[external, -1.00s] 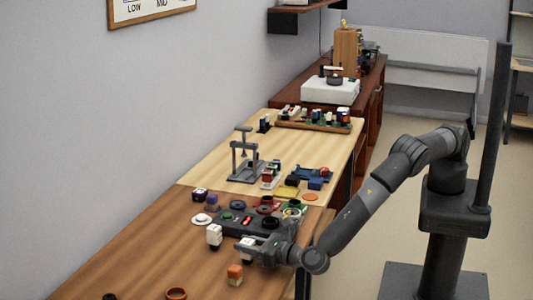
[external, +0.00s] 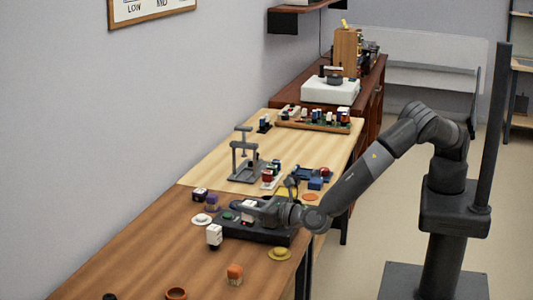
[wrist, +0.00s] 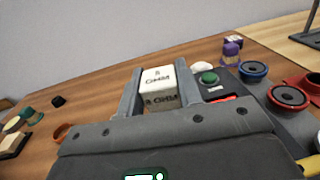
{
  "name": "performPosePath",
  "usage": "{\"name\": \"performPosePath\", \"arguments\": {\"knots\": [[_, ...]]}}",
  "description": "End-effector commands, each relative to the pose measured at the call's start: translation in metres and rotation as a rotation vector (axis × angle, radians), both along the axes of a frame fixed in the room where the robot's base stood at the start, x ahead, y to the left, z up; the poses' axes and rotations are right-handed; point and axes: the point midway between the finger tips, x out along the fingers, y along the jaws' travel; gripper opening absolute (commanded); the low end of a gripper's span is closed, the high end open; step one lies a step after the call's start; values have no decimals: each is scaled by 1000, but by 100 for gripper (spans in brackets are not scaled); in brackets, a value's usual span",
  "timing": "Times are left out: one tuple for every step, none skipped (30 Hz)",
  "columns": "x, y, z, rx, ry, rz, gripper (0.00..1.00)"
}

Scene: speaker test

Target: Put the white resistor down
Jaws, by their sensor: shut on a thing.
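My gripper (external: 247,209) is shut on the white resistor, a white block marked "8 OHM". In the wrist view the resistor (wrist: 158,86) sits between the two grey fingers of my gripper (wrist: 160,92). In the external view my gripper appears in front of or over the dark test board (external: 262,236). Its height above the board is hard to judge. The underside of the resistor is hidden. A second white block (external: 214,236) stands upright on the brown table, left of the board.
An orange-topped block (external: 235,272) and a yellow disc (external: 280,254) lie near the front. A round speaker (wrist: 289,96), a green button (wrist: 209,78) and a purple-topped piece (wrist: 231,50) are to the right in the wrist view. The brown table (external: 160,255) is clear at left.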

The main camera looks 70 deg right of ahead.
Motion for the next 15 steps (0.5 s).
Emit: {"name": "performPosePath", "arguments": {"knots": [[2, -10, 7, 1, 0, -1, 9], [4, -15, 10, -1, -1, -1, 9], [5, -21, 14, 1, -1, -1, 9], [6, -25, 16, 1, 0, -1, 9], [7, -28, 18, 0, 0, -1, 9], [8, -32, 20, 0, 0, 1, 9], [9, -34, 22, 0, 0, 0, 9], [9, -37, 23, 1, 0, 0, 9], [10, -39, 24, 1, 0, 0, 9], [10, -40, 25, 1, 0, 1, 9], [10, -41, 26, 1, 0, 1, 9], [10, -42, 26, 0, 0, 1, 9], [11, -42, 26, 0, 0, 1, 9], [11, -43, 26, 0, 0, 1, 9], [11, -43, 26, 0, 0, 1, 9]]}}
